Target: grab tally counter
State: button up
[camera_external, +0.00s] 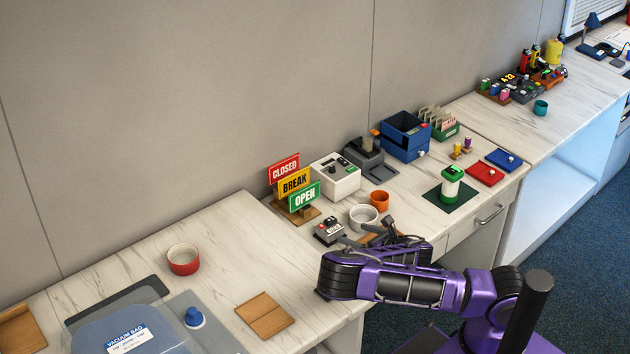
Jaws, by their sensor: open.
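The tally counter (328,231) appears to be the small grey and black device with a light number strip. It sits on the marbled counter in front of the OPEN sign, left of the white bowl. My gripper (369,232) is just to its right, low over the counter's front part. Its jaws are open, and I see nothing held between them. A gap to the tally counter is hard to judge, as one finger reaches close to its right side. My arm hides part of the counter's front edge.
The CLOSED, BREAK and OPEN signs (293,183) stand behind the device. A white bowl (363,217) and an orange cup (379,199) are close to my gripper. A white box (335,178) is behind. The counter's left part, near the red bowl (184,259), has free room.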

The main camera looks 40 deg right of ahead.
aim_at(337, 232)
jog(key=shift+s+d+f+g+h, duration=0.3)
jog(key=shift+s+d+f+h, duration=0.1)
jog(key=shift+s+d+f, duration=0.75)
jog(key=shift+w+d+f, duration=0.15)
jog(key=shift+w+d, duration=0.05)
jog(key=shift+w, duration=0.05)
jog(key=x, duration=1.1)
jog(key=shift+w+f, duration=0.1)
jog(key=shift+w, duration=0.05)
jog(key=shift+a+x, duration=0.15)
jog(key=shift+x, duration=1.2)
jog(key=shift+a+x, duration=0.1)
jog(key=shift+x, duration=1.2)
jog(key=shift+f, duration=0.15)
jog(key=shift+c, duration=0.3)
grip_shut()
